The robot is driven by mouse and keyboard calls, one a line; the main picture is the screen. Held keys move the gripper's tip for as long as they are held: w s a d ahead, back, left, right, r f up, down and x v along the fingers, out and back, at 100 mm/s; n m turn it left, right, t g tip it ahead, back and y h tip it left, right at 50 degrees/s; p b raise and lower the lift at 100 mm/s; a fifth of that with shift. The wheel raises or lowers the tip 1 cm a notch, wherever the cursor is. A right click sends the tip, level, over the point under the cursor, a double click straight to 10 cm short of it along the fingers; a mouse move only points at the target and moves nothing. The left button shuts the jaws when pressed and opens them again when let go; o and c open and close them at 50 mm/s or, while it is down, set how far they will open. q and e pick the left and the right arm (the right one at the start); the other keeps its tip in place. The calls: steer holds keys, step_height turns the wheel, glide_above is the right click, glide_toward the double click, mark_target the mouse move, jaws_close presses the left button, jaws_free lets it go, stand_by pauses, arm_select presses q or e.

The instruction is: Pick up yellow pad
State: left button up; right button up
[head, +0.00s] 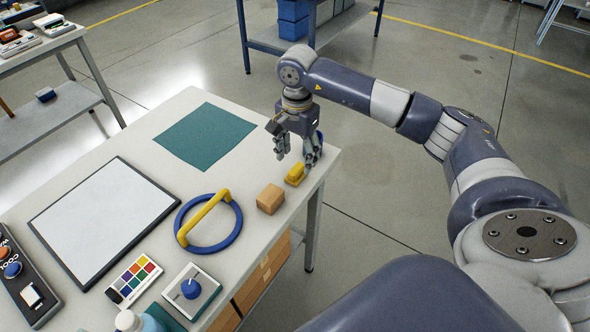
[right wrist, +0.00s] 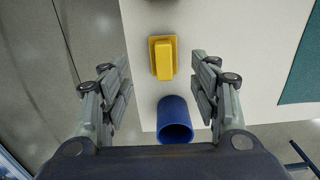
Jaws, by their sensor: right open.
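The yellow pad (head: 295,174) lies on the white table (head: 262,240) near its right edge, just beyond a tan wooden block. In the right wrist view the yellow pad (right wrist: 163,58) shows ahead of the fingers, roughly centred between them. My right gripper (head: 297,158) is open and empty, above the table's far right corner near the pad. In the right wrist view both fingers of the gripper (right wrist: 160,95) are spread wide, and nothing is between the tips. My left gripper is in neither view.
A blue cup (right wrist: 175,120) stands at the table corner, close to the gripper. The wooden block (head: 270,199) and a blue ring with yellow handle (head: 209,220) lie nearer. A green mat (head: 205,137) and a framed white board (head: 104,208) lie to the left.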

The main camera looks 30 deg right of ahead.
mark_target(294, 170)
steer(key=shift+f, duration=0.35)
steer(key=shift+a+f, duration=0.1)
steer(key=shift+f, duration=0.2)
steer(key=f+p, duration=0.1)
steer(key=f, duration=0.1)
steer(key=f+p, duration=0.1)
steer(key=f, duration=0.2)
steer(key=shift+w+a, duration=0.15)
steer(key=shift+a, duration=0.05)
steer(key=shift+c, duration=1)
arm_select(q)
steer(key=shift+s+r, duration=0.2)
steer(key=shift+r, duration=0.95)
arm_select(e)
steer(key=c, duration=0.8)
